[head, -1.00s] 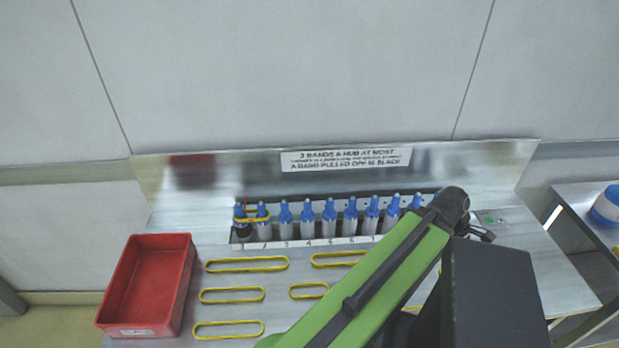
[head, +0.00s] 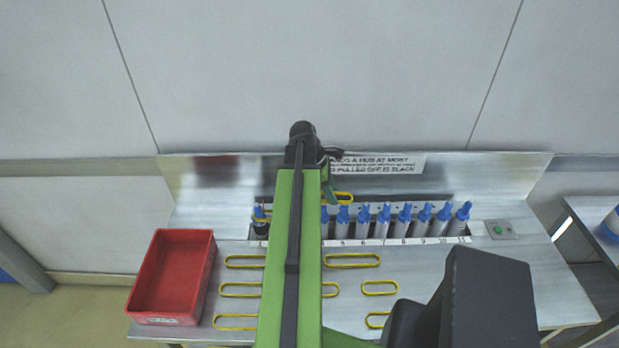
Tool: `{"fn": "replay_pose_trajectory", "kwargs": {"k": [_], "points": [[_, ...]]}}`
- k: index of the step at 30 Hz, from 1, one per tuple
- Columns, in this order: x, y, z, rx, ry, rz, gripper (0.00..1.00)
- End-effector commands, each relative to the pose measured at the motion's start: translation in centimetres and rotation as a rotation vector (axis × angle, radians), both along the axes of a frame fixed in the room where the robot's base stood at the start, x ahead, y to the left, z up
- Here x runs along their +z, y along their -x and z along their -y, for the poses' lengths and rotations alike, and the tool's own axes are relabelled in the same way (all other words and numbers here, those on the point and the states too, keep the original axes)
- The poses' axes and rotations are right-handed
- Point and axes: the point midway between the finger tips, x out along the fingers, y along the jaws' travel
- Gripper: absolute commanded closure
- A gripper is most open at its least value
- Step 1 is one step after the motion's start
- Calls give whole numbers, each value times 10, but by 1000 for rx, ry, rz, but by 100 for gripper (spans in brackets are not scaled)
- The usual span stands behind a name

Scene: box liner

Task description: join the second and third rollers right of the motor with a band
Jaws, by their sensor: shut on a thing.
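The third roller (head: 324,222) shows partly at the arm's right edge. My gripper (head: 328,192) is shut on a yellow band (head: 343,197), raised above the roller tops near rollers 4 and 5. The fingertips are small and partly hidden. The held band appears clear of the rollers.
Several spare yellow bands (head: 352,255) lie flat on the bench, some partly behind my arm. An empty red bin (head: 154,316) is at the left. A sign (head: 385,164) is on the back panel. A green button plate (head: 500,229) is right of the rollers.

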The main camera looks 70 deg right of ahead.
Motion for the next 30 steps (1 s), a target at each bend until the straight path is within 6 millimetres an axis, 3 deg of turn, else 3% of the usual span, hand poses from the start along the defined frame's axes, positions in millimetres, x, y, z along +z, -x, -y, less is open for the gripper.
{"fn": "replay_pose_trajectory", "kwargs": {"k": [1, 3, 7, 17, 30], "points": [[8, -26, -2, 31, 0, -1, 97], [11, -50, -6, 56, 1, -2, 97], [13, -73, -12, 81, 1, -2, 97], [8, -76, -13, 84, 2, -2, 97], [-24, -76, -12, 83, 2, -2, 97]]}}
